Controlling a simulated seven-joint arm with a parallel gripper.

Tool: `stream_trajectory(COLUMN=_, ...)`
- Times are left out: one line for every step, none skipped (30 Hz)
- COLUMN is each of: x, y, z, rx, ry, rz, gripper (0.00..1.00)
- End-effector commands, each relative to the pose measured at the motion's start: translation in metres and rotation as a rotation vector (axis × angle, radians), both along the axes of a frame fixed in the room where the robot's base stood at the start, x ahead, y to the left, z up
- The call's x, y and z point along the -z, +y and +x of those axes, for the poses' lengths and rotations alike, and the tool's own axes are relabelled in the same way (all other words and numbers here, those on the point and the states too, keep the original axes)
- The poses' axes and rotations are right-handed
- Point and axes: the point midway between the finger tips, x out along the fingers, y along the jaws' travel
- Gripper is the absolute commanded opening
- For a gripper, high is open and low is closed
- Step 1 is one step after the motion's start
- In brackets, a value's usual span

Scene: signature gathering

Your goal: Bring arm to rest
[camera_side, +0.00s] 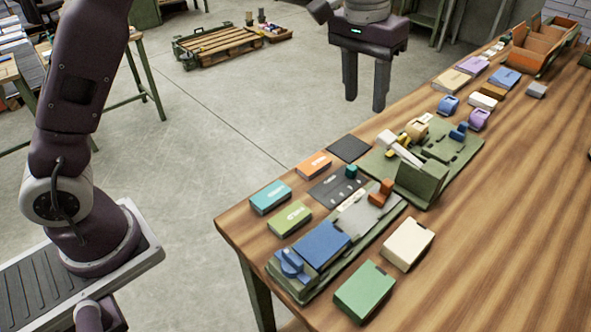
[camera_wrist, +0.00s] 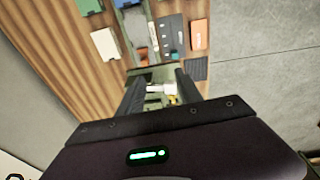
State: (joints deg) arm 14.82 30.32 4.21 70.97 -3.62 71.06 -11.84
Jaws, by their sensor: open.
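My gripper (camera_side: 366,82) hangs in the air at the top of the side view, above and beyond the table's left edge. Its two dark fingers point down and stand apart, with nothing between them. In the wrist view my gripper (camera_wrist: 163,84) shows its fingers spread over the tabletop, with a green fixture far below. The wooden table (camera_side: 490,220) fills the right of the side view. My gripper touches nothing on it.
On the table are a green tray (camera_side: 300,287) holding a blue block (camera_side: 322,243), a green box (camera_side: 365,291), a cream box (camera_side: 408,244), an orange box (camera_side: 314,165) and a teal box (camera_side: 271,197). A pallet (camera_side: 222,46) lies on the floor. The middle floor is clear.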

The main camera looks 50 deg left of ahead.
Motion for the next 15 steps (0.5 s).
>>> stream_trajectory(x=-0.029, y=0.018, z=-0.027, rx=-0.008, ry=-0.041, rz=-0.011, gripper=0.42)
stream_trajectory(x=-0.042, y=0.029, z=-0.045, rx=-0.008, ry=-0.064, rz=-0.013, gripper=0.42)
stream_trajectory(x=-0.056, y=0.042, z=-0.071, rx=-0.009, ry=-0.095, rz=-0.017, gripper=0.42)
stream_trajectory(x=-0.064, y=0.050, z=-0.091, rx=-0.007, ry=-0.119, rz=-0.017, gripper=0.42)
stream_trajectory(x=-0.070, y=0.058, z=-0.112, rx=-0.007, ry=-0.144, rz=-0.017, gripper=0.42)
stream_trajectory(x=-0.074, y=0.068, z=-0.140, rx=-0.005, ry=-0.176, rz=-0.015, gripper=0.42)
stream_trajectory(x=-0.075, y=0.075, z=-0.161, rx=-0.003, ry=-0.200, rz=-0.011, gripper=0.42)
stream_trajectory(x=-0.073, y=0.081, z=-0.182, rx=-0.002, ry=-0.222, rz=-0.006, gripper=0.42)
stream_trajectory(x=-0.068, y=0.087, z=-0.208, rx=0.000, ry=-0.252, rz=0.002, gripper=0.42)
stream_trajectory(x=-0.063, y=0.091, z=-0.225, rx=0.002, ry=-0.273, rz=0.010, gripper=0.42)
stream_trajectory(x=-0.057, y=0.095, z=-0.241, rx=0.005, ry=-0.291, rz=0.017, gripper=0.42)
stream_trajectory(x=-0.048, y=0.098, z=-0.258, rx=0.005, ry=-0.313, rz=0.026, gripper=0.42)
stream_trajectory(x=-0.042, y=0.100, z=-0.270, rx=0.008, ry=-0.325, rz=0.033, gripper=0.42)
stream_trajectory(x=-0.036, y=0.101, z=-0.278, rx=0.009, ry=-0.339, rz=0.038, gripper=0.42)
stream_trajectory(x=-0.028, y=0.103, z=-0.288, rx=0.009, ry=-0.349, rz=0.044, gripper=0.42)
